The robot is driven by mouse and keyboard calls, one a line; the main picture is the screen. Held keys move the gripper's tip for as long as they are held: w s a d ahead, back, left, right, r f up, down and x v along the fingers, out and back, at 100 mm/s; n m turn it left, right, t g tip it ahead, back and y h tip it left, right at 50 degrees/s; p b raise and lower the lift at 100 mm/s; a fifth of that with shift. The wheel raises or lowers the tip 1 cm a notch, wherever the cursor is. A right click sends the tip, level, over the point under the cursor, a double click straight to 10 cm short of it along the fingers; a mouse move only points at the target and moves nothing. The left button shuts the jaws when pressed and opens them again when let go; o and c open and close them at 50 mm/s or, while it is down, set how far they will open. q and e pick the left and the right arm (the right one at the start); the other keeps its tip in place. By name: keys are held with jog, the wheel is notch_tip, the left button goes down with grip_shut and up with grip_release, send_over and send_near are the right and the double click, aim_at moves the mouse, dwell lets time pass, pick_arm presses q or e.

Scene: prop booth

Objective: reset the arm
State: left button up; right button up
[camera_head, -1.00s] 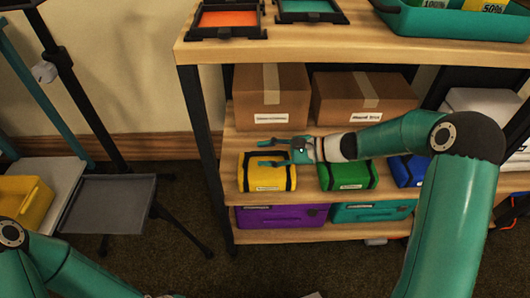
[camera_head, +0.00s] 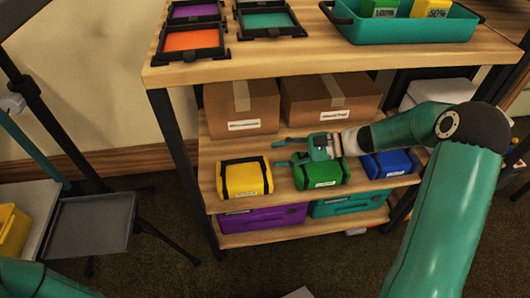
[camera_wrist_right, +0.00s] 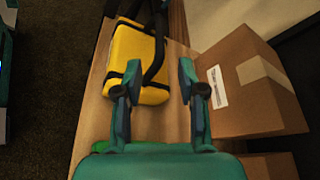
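My right arm (camera_head: 445,220) comes in from the right and reaches to the middle shelf. My right gripper (camera_head: 279,153) is open and empty, pointing left above the green bag (camera_head: 322,173). In the right wrist view its two fingers (camera_wrist_right: 160,72) are spread apart with nothing held between them. The yellow bag (camera_head: 245,178) lies beyond the fingertips; it also shows ahead in the wrist view (camera_wrist_right: 138,62). Part of my left arm (camera_head: 45,281) shows at the bottom left; my left gripper is out of view.
Cardboard boxes (camera_head: 240,108) (camera_head: 330,98) stand behind the bags. A blue bag (camera_head: 388,164) sits right of the green one. Purple (camera_head: 262,218) and teal cases (camera_head: 350,203) lie on the lower shelf. The wooden top (camera_head: 290,58) overhangs. A grey tray stand (camera_head: 90,225) is left.

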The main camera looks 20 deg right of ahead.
jog(key=shift+s+d+r, duration=0.1)
jog(key=shift+s+d, duration=0.1)
jog(key=shift+d, duration=0.1)
